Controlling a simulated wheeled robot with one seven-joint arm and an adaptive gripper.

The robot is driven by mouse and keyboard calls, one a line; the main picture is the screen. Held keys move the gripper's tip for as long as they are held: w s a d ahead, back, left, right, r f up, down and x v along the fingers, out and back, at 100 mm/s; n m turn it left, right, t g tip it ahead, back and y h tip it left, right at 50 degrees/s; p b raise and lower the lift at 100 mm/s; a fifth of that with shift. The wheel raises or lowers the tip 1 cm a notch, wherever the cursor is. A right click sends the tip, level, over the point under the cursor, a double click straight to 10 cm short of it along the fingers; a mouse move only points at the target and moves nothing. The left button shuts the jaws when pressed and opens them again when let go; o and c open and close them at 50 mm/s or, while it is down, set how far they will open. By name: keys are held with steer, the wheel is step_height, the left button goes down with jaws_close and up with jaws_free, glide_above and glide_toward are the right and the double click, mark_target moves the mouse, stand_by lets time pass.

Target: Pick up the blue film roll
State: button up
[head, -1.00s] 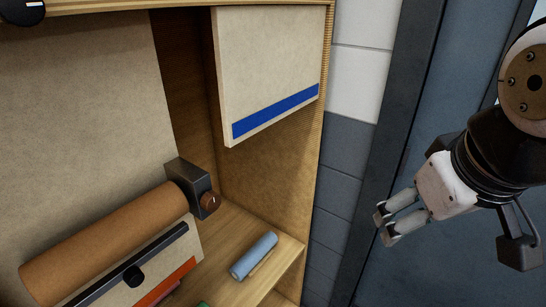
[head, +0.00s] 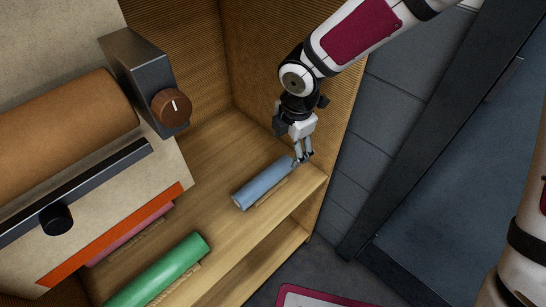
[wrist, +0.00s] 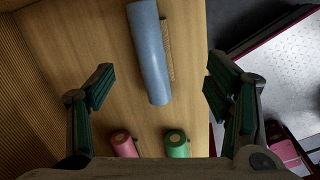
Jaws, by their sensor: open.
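The blue film roll (head: 264,184) lies on the wooden shelf, against a thin wooden strip. In the head view my gripper (head: 304,158) is at the roll's far right end, pointing down. In the wrist view the blue roll (wrist: 148,52) is in the upper middle, ahead of the two spread fingers. My gripper (wrist: 164,92) is open and empty, and the roll's near end reaches between the finger lines. Whether a finger touches the roll cannot be told.
A green roll (head: 160,272) and a pink roll (head: 130,234) lie on the same shelf to the left. A machine with a brown roll (head: 62,122) and a knob (head: 172,107) stands at the left. The cabinet side wall (head: 290,50) rises close behind my gripper.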

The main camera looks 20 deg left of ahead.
steer(key=n, duration=0.2)
glide_toward(268, 175)
steer(key=shift+g+y, duration=0.3)
steer(key=shift+y, duration=0.1)
steer(key=b+x, duration=0.2)
steer(key=x, duration=0.3)
steer(key=shift+w+d+f, duration=0.1)
steer(key=shift+f, duration=0.05)
steer(key=shift+d+b+x, duration=0.15)
steer(key=shift+b+x, duration=0.1)
steer(key=shift+x, duration=1.2)
steer(key=shift+d+b+x, duration=0.1)
steer(key=shift+b+x, duration=0.1)
steer(key=shift+x, duration=1.25)
steer(key=shift+w, duration=0.15)
steer(key=c, duration=1.5)
